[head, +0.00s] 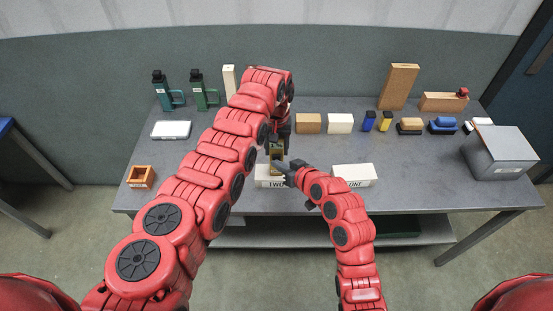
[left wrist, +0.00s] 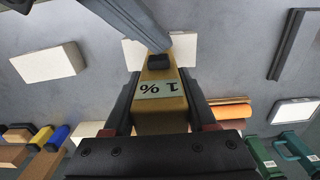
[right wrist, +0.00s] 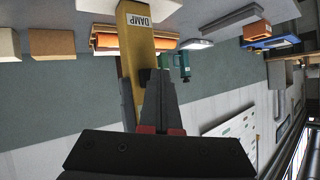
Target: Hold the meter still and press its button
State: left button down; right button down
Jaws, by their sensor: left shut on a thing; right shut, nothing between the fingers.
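The meter (head: 277,152) is a slim ochre-yellow device, held above the table near the white block marked TWO. In the left wrist view the meter (left wrist: 160,120) shows a display (left wrist: 162,90) reading "1 %" upside down and a black button (left wrist: 158,62). In the right wrist view its end carries a DAMP label (right wrist: 138,20). My left gripper (head: 279,138) is shut on the meter's body. My right gripper (head: 281,166) is shut and empty, its fingertips right at the button; I cannot tell whether they touch it. The fingertips also show in the right wrist view (right wrist: 153,78).
White blocks marked TWO (head: 264,182) and ONE (head: 353,171) lie at the table's front. An orange box (head: 141,177) is front left, a grey box (head: 500,153) right.

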jog(key=shift+s, duration=0.65)
jog(key=shift+s, duration=0.15)
jog(key=s, duration=0.4)
jog(key=shift+s, duration=0.4)
pick_arm(q)
jog(key=shift+c, duration=0.6)
grip_release()
